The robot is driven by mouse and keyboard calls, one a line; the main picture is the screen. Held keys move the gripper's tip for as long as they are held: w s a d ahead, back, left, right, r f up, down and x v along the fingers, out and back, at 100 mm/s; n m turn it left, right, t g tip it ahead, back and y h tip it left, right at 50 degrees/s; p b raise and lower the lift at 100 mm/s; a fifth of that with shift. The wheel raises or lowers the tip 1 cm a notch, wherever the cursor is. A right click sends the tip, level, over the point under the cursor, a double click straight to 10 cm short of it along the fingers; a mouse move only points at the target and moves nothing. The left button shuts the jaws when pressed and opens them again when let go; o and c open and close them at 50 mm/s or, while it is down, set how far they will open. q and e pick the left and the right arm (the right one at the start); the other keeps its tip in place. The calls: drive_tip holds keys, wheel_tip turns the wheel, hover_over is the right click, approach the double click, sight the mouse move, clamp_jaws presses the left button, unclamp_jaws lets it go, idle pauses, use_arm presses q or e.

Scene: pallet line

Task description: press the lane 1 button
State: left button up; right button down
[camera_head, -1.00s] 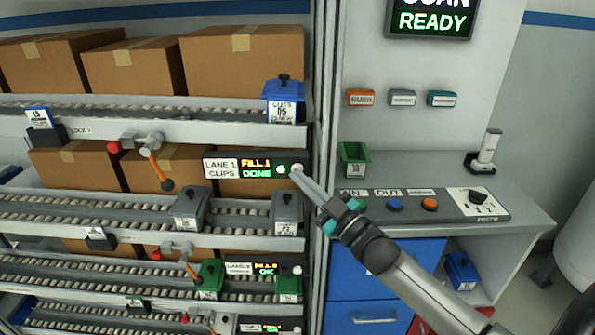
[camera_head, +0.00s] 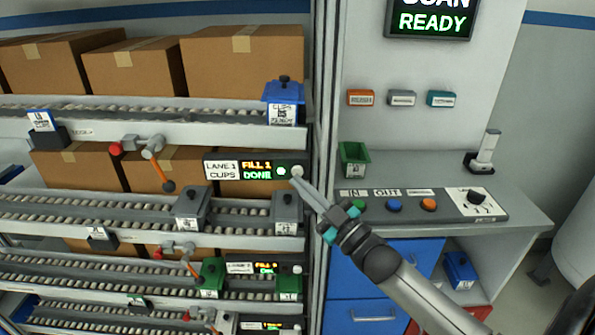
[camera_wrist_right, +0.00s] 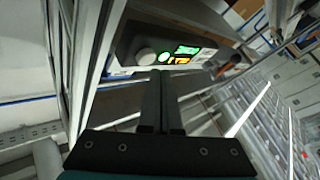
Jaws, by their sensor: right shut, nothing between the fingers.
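The lane 1 panel (camera_head: 222,170) hangs on the rack's right end, with a white label reading "LANE 1 CLIPS" and a lit display reading "FILL 1 DONE". A round green light glows beside the display. The pale round lane 1 button (camera_head: 297,171) is at the panel's right end; it also shows in the right wrist view (camera_wrist_right: 146,57). My right gripper (camera_head: 301,181) is shut and empty, its fingertips at the button's lower edge. I cannot tell whether they touch it. In the right wrist view the closed fingers (camera_wrist_right: 160,76) point at the panel. My left gripper is not in view.
Grey lidded bins (camera_head: 192,207) and a blue bin (camera_head: 283,101) stand on the roller lanes. An orange-handled lever (camera_head: 158,166) hangs left of the panel. A rack post (camera_head: 318,90) stands just right of the button. A desk with a button console (camera_head: 464,207) is at right.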

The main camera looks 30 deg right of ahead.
drive_tip(key=s+a+p, duration=0.1)
drive_tip(key=s+p, duration=0.1)
drive_tip(key=s, duration=0.1)
drive_tip(key=s+a+p, duration=0.1)
drive_tip(key=shift+s+a, duration=0.15)
drive_tip(key=shift+a, duration=0.15)
idle(0.8)
